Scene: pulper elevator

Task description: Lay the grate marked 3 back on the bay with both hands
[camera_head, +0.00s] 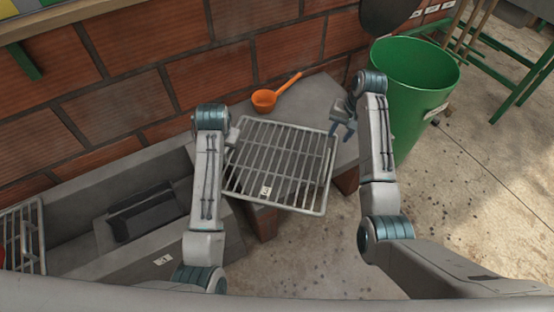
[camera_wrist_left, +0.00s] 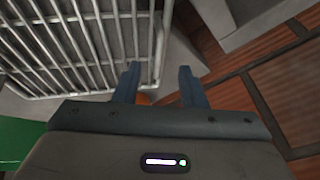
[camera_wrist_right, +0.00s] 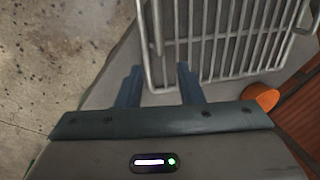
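The grate (camera_head: 280,165) is a grey barred frame with a small white tag whose mark is too small to read surely. It lies over a grey stone ledge, its near part past the ledge's front edge. My left gripper (camera_wrist_left: 160,85) is open, with the grate's side bar (camera_wrist_left: 165,40) between its spread fingers; in the head view it is mostly hidden behind my arm. My right gripper (camera_head: 342,130) is open at the grate's far right corner; in the right wrist view the corner bar (camera_wrist_right: 146,50) shows between its fingers. An open bay (camera_head: 85,200) is at the left.
An orange ladle (camera_head: 265,99) lies on the ledge (camera_head: 318,92) behind the grate. A green bin (camera_head: 415,75) stands at the right. Another grate (camera_head: 22,235) is at the far left. A dark block (camera_head: 145,212) sits in the trough. A brick wall closes the back.

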